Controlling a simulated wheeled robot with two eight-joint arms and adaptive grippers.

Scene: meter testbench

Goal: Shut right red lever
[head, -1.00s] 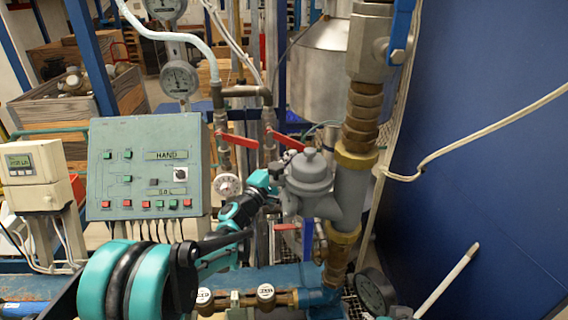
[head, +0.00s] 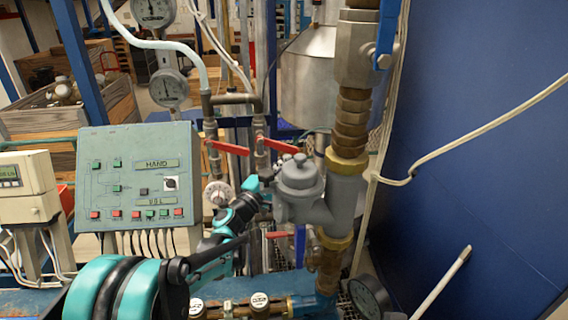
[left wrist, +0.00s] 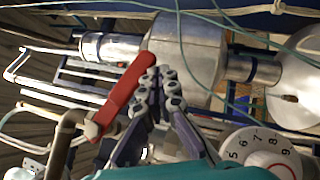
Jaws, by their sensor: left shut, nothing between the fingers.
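Two red levers sit side by side on the vertical pipes in the head view. The left red lever (head: 228,147) slants down to the right. The right red lever (head: 281,147) is just behind the grey meter body (head: 300,176). My left gripper (head: 276,171) reaches up beside the meter, below the right lever; its fingertips are partly hidden there. In the left wrist view my left gripper (left wrist: 160,82) is shut and empty. Its fingertips are close beside a red lever (left wrist: 125,95); contact cannot be told. My right gripper is not in view.
A green control panel (head: 138,180) stands left of the pipes. A white dial (head: 218,193) is close to my left forearm; a numbered dial (left wrist: 262,150) also shows in the wrist view. A thick pipe (head: 346,200) and blue wall (head: 470,150) bound the right side.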

